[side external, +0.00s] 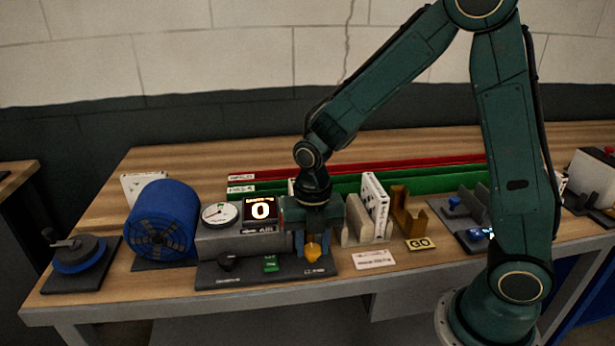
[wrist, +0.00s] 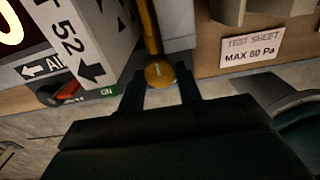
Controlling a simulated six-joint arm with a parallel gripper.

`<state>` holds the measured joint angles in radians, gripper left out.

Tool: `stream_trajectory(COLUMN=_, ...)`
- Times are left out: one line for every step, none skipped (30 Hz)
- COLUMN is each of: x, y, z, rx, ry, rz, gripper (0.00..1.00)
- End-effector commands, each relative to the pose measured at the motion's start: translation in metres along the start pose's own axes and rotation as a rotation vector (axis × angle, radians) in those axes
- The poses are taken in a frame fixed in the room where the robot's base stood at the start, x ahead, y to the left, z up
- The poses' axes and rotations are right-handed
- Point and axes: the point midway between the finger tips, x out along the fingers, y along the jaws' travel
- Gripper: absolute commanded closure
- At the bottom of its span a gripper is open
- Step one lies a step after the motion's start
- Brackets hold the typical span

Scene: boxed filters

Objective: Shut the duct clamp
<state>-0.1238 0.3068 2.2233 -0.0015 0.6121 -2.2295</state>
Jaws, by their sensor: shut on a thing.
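A yellow lever with a round knob (wrist: 160,74), which looks like the duct clamp's handle, stands at the top middle of the wrist view. It also shows in the side view as a yellow knob (side external: 312,252) at the right end of a dark base plate. My gripper (side external: 311,243) points down over it, and in the wrist view its two dark fingers (wrist: 161,88) lie on either side of the knob, shut on it. The rest of the clamp is mostly hidden behind my gripper in the side view.
Close on the right stand a beige holder (side external: 357,222), a white boxed filter (side external: 376,200) and a brown holder (side external: 408,216).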

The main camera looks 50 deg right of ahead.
Motion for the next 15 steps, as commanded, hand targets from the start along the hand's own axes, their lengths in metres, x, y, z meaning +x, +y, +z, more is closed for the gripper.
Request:
stream_trajectory(x=-0.0003, y=0.0000, z=0.0001, rx=0.005, ry=0.000, rz=0.000, gripper=0.89)
stream_trajectory(x=-0.0003, y=0.0000, z=0.0001, rx=0.010, ry=0.000, rz=0.000, gripper=0.89)
stream_trajectory(x=-0.0004, y=0.0000, z=0.0002, rx=0.019, ry=-0.001, rz=0.000, gripper=0.89)
stream_trajectory(x=-0.0004, y=0.0001, z=0.0002, rx=0.028, ry=-0.001, rz=0.000, gripper=0.89)
stream_trajectory(x=-0.0003, y=0.0000, z=0.0002, rx=0.041, ry=-0.001, rz=0.000, gripper=0.89)
stream_trajectory(x=-0.0003, y=0.0000, z=0.0002, rx=0.060, ry=-0.001, rz=0.000, gripper=0.89)
stream_trajectory(x=-0.0003, y=0.0000, z=0.0002, rx=0.078, ry=-0.001, rz=0.000, gripper=0.89)
stream_trajectory(x=-0.0003, y=0.0001, z=0.0003, rx=0.095, ry=-0.001, rz=0.000, gripper=0.89)
stream_trajectory(x=-0.0003, y=0.0000, z=0.0003, rx=0.122, ry=-0.002, rz=0.000, gripper=0.89)
stream_trajectory(x=-0.0003, y=0.0001, z=0.0003, rx=0.144, ry=-0.002, rz=0.000, gripper=0.89)
stream_trajectory(x=-0.0003, y=0.0001, z=0.0004, rx=0.164, ry=-0.002, rz=0.000, gripper=0.89)
stream_trajectory(x=-0.0002, y=0.0000, z=0.0004, rx=0.192, ry=-0.002, rz=0.000, gripper=0.89)
stream_trajectory(x=-0.0002, y=0.0000, z=0.0004, rx=0.214, ry=-0.002, rz=0.000, gripper=0.89)
stream_trajectory(x=-0.0002, y=0.0000, z=0.0004, rx=0.235, ry=-0.002, rz=0.000, gripper=0.89)
stream_trajectory(x=-0.0002, y=0.0000, z=0.0004, rx=0.263, ry=-0.002, rz=0.000, gripper=0.89)
